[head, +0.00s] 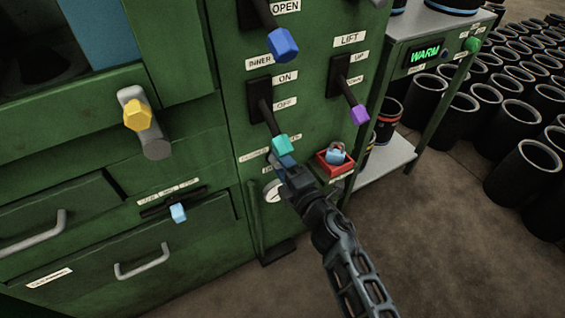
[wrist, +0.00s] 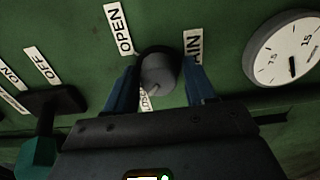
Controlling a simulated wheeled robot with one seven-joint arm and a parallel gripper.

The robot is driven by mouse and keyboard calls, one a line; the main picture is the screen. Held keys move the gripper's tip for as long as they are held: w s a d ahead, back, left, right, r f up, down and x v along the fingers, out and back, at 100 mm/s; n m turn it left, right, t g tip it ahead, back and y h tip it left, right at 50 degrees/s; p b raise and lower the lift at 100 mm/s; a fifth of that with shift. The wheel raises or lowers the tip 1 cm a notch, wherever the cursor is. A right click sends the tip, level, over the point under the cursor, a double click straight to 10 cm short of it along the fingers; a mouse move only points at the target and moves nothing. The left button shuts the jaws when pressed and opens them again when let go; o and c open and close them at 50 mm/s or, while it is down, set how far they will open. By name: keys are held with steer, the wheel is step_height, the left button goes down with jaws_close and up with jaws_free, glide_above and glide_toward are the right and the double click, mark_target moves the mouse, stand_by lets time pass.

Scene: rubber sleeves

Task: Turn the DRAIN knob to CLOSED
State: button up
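The grey round DRAIN knob (wrist: 158,72) shows in the wrist view on the green panel. The OPEN label (wrist: 119,29) is at its upper left, and a label ending in "AIN" (wrist: 193,47) is at its right. Another label (wrist: 146,102) below it is mostly hidden. A pale mark shows on the knob's lower edge, near that label. My gripper (wrist: 160,80) has its blue fingers on either side of the knob. I cannot tell whether they press on it. In the head view my gripper (head: 283,170) hides the knob.
A white dial gauge (wrist: 285,50) is right of the knob. A teal-ended lever (head: 281,145) hangs just above my gripper, with a red tray (head: 334,168) to its right. A purple-ended lever (head: 359,114) is higher up. Open floor lies right of the machine, before black sleeves (head: 522,170).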

steer(key=shift+o, duration=1.1)
steer(key=shift+r, duration=0.1)
steer(key=shift+s, duration=0.1)
steer(key=p+v, duration=0.2)
steer(key=v, duration=0.5)
steer(key=shift+s+d+p, duration=0.25)
steer(key=shift+p, duration=0.15)
